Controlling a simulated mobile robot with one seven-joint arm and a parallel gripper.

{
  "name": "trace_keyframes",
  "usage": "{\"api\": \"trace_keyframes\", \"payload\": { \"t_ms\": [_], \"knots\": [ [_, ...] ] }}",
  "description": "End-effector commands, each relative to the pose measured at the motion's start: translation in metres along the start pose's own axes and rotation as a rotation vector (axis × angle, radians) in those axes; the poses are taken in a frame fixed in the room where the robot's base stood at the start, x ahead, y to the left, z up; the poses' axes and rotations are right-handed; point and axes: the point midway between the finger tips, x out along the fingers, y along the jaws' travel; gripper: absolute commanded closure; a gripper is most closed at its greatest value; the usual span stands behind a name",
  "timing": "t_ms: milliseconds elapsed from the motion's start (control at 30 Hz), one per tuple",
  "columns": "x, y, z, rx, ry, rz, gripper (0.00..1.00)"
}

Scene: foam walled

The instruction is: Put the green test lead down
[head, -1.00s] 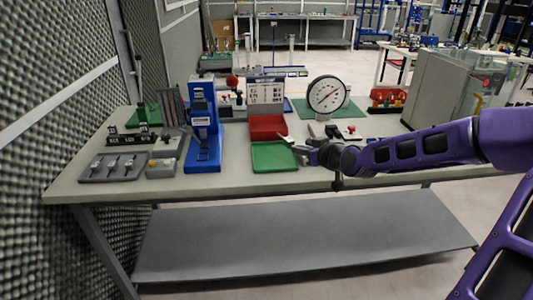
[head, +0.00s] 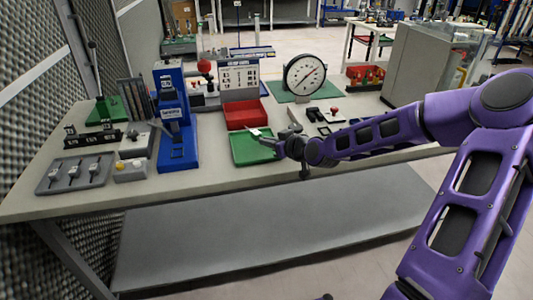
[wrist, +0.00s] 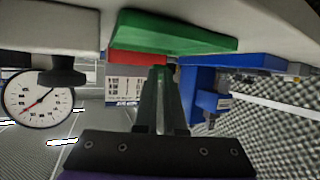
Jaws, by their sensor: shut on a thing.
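My gripper (head: 268,139) is over the right part of the green tray (head: 246,155), near the front of the bench. In the wrist view, which looks upside down, its two fingers (wrist: 161,100) are close together, with a narrow greenish strip between them. I take this for the green test lead, but it is mostly hidden by the fingers and its shape cannot be made out. The green tray (wrist: 178,35) also shows there, beyond the fingertips. I cannot tell whether the held thing touches the tray.
A red bin (head: 246,121) stands right behind the green tray. A blue press-like fixture (head: 177,154) is left of it, and a round dial gauge (head: 304,74) is behind to the right. Small parts crowd the bench's left end. Bare bench top (head: 215,180) runs along the front edge.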

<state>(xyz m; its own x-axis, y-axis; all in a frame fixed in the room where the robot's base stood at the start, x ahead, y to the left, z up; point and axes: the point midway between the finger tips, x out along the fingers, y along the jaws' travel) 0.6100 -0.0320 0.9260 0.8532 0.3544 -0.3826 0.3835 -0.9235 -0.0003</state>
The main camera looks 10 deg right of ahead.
Motion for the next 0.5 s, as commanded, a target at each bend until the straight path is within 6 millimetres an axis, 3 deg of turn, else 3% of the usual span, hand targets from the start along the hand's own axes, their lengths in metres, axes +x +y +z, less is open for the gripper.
{"api": "trace_keyframes", "payload": {
  "t_ms": [267,500],
  "knots": [
    [0.014,0.0,0.033,0.002,0.0,0.0,1.0],
    [0.014,0.0,0.033,-0.001,0.001,0.001,1.0]
  ]
}}
